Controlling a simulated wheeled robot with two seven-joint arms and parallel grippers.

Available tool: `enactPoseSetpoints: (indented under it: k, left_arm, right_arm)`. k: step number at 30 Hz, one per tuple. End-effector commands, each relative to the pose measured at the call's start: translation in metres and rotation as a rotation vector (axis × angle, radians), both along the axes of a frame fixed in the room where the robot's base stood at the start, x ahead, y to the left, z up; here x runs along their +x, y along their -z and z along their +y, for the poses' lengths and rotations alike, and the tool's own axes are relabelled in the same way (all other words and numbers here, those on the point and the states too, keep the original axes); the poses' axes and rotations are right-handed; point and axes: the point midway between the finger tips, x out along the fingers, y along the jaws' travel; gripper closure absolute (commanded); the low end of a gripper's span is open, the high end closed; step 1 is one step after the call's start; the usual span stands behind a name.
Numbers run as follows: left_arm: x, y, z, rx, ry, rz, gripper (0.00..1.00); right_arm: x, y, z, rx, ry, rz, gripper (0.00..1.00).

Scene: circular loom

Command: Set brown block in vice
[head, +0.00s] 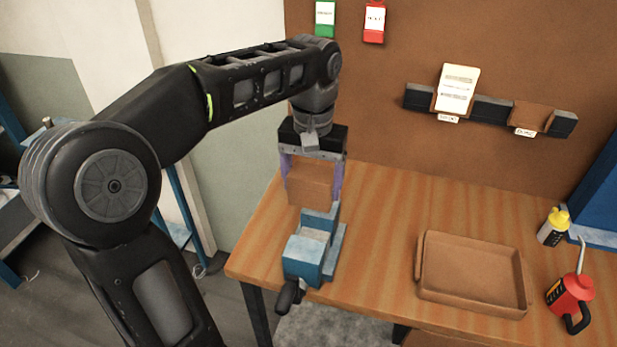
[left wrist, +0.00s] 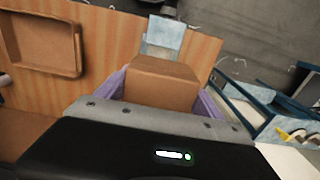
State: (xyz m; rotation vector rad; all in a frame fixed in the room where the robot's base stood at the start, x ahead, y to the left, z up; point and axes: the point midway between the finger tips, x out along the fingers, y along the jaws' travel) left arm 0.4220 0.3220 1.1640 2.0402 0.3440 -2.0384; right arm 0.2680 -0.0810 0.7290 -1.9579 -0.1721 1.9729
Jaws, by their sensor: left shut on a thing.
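The brown block (head: 309,184) is between the purple fingers of my left gripper (head: 312,178), which is shut on it. The block also shows in the left wrist view (left wrist: 162,82), with the fingers on both its sides. The blue vice (head: 307,256) stands at the left front edge of the wooden table, its dark handle towards the front. The block is at the vice's far end in the head view and overlaps its rear jaw; I cannot tell whether they touch. In the left wrist view part of the vice (left wrist: 164,35) shows beyond the block. My right gripper is not in view.
A brown tray (head: 472,274) lies on the table (head: 385,230) to the right. A red oil can (head: 570,297) and a yellow-capped bottle (head: 553,227) stand at the far right. The table between vice and tray is clear. A back panel (head: 400,140) rises behind.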

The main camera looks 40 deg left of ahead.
Motion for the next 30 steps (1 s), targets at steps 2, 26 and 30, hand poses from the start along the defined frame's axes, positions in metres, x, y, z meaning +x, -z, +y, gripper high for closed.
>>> enactPoseSetpoints:
  k: [2,26,30]
  left_arm:
    - [0.0,0.0,0.0,-0.001,0.0,-0.001,0.96]
    - [0.0,0.032,0.0,0.0,-0.001,-0.001,0.96]
    - [0.0,0.045,0.0,0.0,-0.001,-0.001,0.96]
  right_arm:
    - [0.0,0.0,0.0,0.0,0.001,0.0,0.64]
    - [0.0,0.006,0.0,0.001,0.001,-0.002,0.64]
    - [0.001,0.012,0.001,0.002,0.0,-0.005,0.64]
